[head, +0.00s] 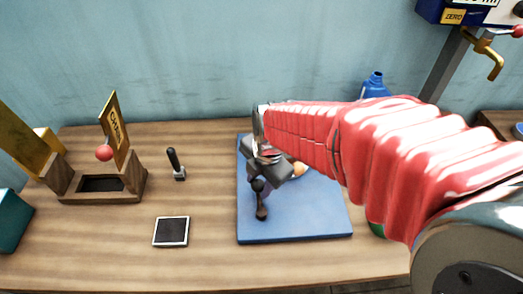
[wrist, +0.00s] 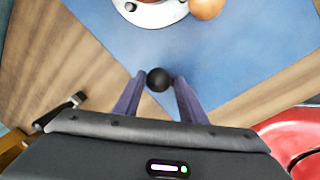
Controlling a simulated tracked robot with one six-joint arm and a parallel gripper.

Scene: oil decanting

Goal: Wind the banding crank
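My gripper (head: 262,190) reaches down over the left part of the blue mat, with its dark body partly hiding what is under it. In the wrist view, its two purple fingers (wrist: 160,82) stand on either side of a round black knob (wrist: 158,79), which looks like the crank's knob. The knob is level with the fingertips and very close to both; I cannot tell if they press on it. The crank's arm is hidden. A white disc (wrist: 152,20) with small dark fittings lies just beyond the knob, cut off by the top edge.
An orange ball (wrist: 206,8) is beside the disc. The blue mat (head: 300,222) lies on the wooden table. Left of it are a black-handled tool (head: 175,163), a dark square plate (head: 171,231) and a wooden box (head: 100,190) with a red ball (head: 104,153). A blue bottle (head: 375,84) stands behind.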

